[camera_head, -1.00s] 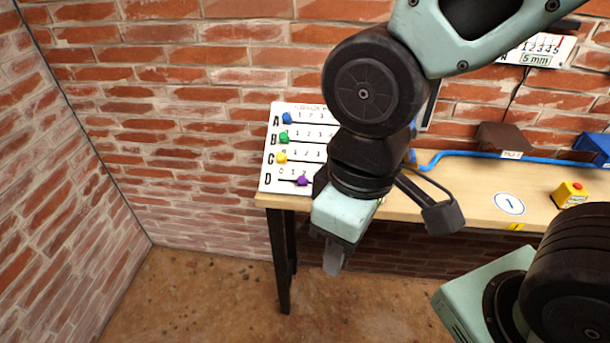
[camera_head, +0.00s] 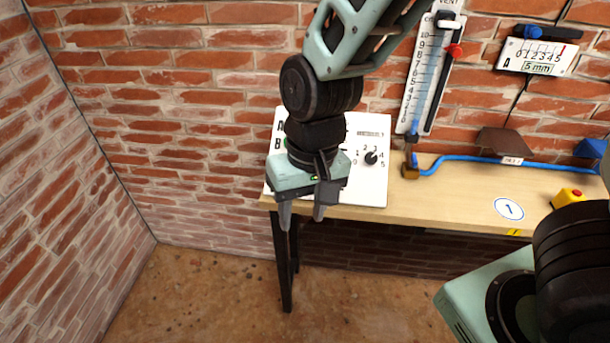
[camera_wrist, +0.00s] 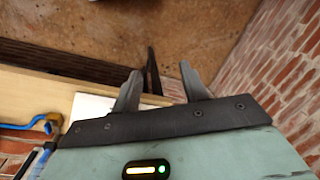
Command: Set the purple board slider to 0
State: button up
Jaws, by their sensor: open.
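The white slider board (camera_head: 372,185) stands at the left end of the bench. My gripper and forearm cover most of its left half, including the purple slider in row D, which is hidden now. Only the row letters A and B and part of a green knob show beside my arm. My gripper (camera_head: 302,217) is open and empty, fingers pointing down in front of the board's lower edge. In the wrist view my gripper (camera_wrist: 160,82) shows its two fingers apart, with a corner of the white board (camera_wrist: 92,106) behind the left finger.
The wooden bench (camera_head: 455,195) carries a black dial (camera_head: 371,158) on the board, a blue pipe (camera_head: 455,160), a round label 1 (camera_head: 509,208) and a yellow button box (camera_head: 569,197). A vent gauge (camera_head: 428,75) hangs above. Floor left of the bench is clear.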

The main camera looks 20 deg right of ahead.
jog(key=w+d+m+t+h+p, duration=0.4)
jog(key=w+m, duration=0.3)
jog(key=w, duration=0.9)
jog(key=shift+y, duration=0.3)
jog(key=x, duration=0.6)
jog(key=b+x, duration=0.1)
jog(key=x, duration=0.4)
jog(key=d+x, duration=0.1)
jog(key=x, duration=0.5)
jog(key=shift+w+d+b, duration=0.1)
jog(key=shift+w+b, duration=0.2)
jog(key=shift+w, duration=0.2)
jog(key=shift+c, duration=0.3)
